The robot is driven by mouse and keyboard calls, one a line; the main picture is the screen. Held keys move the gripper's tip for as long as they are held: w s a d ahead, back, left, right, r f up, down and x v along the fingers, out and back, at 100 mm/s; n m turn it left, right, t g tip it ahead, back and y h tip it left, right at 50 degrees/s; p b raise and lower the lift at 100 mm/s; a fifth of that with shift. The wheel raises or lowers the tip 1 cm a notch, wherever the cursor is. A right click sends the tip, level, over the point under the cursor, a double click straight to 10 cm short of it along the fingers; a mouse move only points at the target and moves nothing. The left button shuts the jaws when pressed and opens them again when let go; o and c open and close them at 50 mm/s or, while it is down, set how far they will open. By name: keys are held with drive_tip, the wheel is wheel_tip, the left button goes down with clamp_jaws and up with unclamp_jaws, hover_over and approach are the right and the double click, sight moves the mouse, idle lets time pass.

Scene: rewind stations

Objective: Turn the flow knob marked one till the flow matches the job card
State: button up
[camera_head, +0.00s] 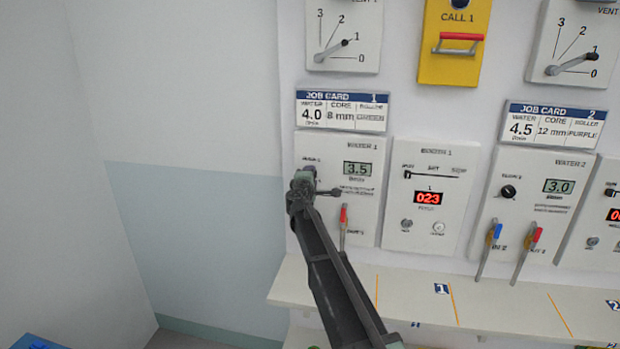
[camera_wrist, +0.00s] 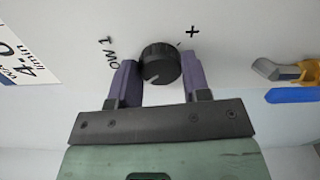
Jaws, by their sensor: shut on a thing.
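The flow knob marked one is a round black knob (camera_wrist: 159,64) with a light pointer mark, seen in the wrist view between the two purple fingers. My gripper (camera_wrist: 160,80) is shut on it. In the head view my gripper (camera_head: 303,184) covers the knob at the left of the WATER 1 panel (camera_head: 368,228). The WATER 1 display (camera_head: 357,169) reads 3.5. Job card 1 (camera_head: 341,112) shows water 4.0, core 8 mm and roller green. A handwritten plus sign shows beside the knob in the wrist view.
A red-handled lever (camera_head: 343,222) is low on the WATER 1 panel. A white shelf (camera_head: 405,293) runs below. The wall at left is bare.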

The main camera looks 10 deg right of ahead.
idle(0.3)
drive_tip(key=o, duration=0.9)
drive_tip(key=shift+s, duration=0.1)
drive_tip(key=v, duration=1)
drive_tip(key=shift+s+a, duration=0.1)
drive_tip(key=shift+s, duration=0.2)
drive_tip(key=shift+m, duration=0.3)
